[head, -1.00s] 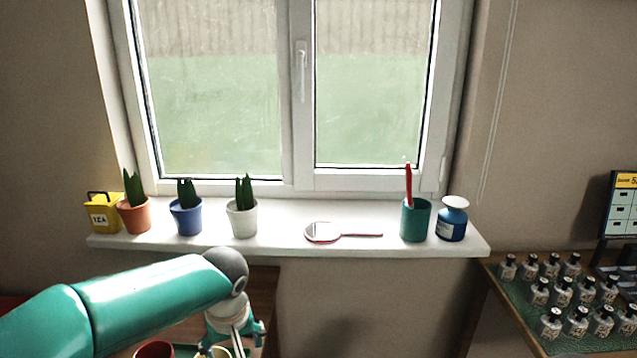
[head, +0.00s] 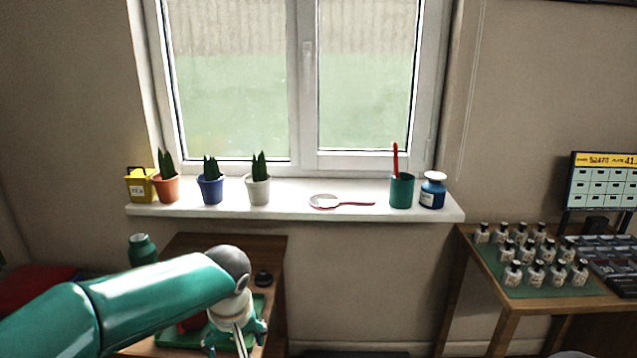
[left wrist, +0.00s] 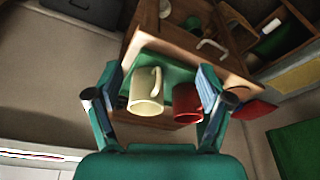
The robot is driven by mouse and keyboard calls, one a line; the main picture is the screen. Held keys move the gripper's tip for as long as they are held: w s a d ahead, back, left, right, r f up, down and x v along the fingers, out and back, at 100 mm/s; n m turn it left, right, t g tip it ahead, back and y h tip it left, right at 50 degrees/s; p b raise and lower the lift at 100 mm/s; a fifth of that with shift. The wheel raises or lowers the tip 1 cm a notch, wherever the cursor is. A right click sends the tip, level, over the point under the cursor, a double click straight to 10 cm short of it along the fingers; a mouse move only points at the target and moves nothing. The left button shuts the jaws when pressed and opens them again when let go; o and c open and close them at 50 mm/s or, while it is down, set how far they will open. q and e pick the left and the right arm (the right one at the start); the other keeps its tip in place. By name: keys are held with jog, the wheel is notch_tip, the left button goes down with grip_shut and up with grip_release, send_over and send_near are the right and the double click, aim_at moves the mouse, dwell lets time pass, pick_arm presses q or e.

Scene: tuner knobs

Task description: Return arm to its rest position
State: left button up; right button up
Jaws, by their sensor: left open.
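My left arm comes in from the left in the head view, a teal arm bent downward at a grey joint. My left gripper (head: 236,338) hangs over the small wooden cabinet (head: 262,243) and partly hides what stands there. In the left wrist view my left gripper (left wrist: 160,82) is open, its fingers spread wide. A cream mug (left wrist: 144,94) and a red mug (left wrist: 186,99) show between and beyond the fingers. I see nothing held in it. I cannot tell the exact gap to the mugs. My right gripper is in neither view.
The white windowsill (head: 300,211) bears a yellow box (head: 140,188), several potted plants, a hand mirror (head: 324,201), a green cup (head: 401,191) and a blue bottle (head: 432,192). A green jar (head: 142,249) stands left. A table at right holds several small bottles (head: 537,271).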

pick_arm(q)
jog(key=s+a+f+g, duration=0.2)
jog(key=s+f, duration=0.2)
jog(key=f, duration=0.5)
jog(key=s+a+f+g, duration=0.3)
jog(key=f, duration=0.5)
jog(key=s+d+f+m+h, duration=0.1)
jog(key=s+d+f+h, duration=0.3)
jog(key=s+f, duration=0.5)
jog(key=s+d+f+h, duration=0.1)
jog(key=s+d+f, duration=0.5)
jog(key=s, duration=0.5)
jog(key=w+a+r+m+t+p, duration=0.1)
jog(key=w+r+p, duration=0.3)
jog(key=r+p, duration=1)
jog(key=shift+a+m+t+p, duration=0.4)
jog(key=shift+t+p, duration=0.15)
jog(key=shift+t, duration=0.35)
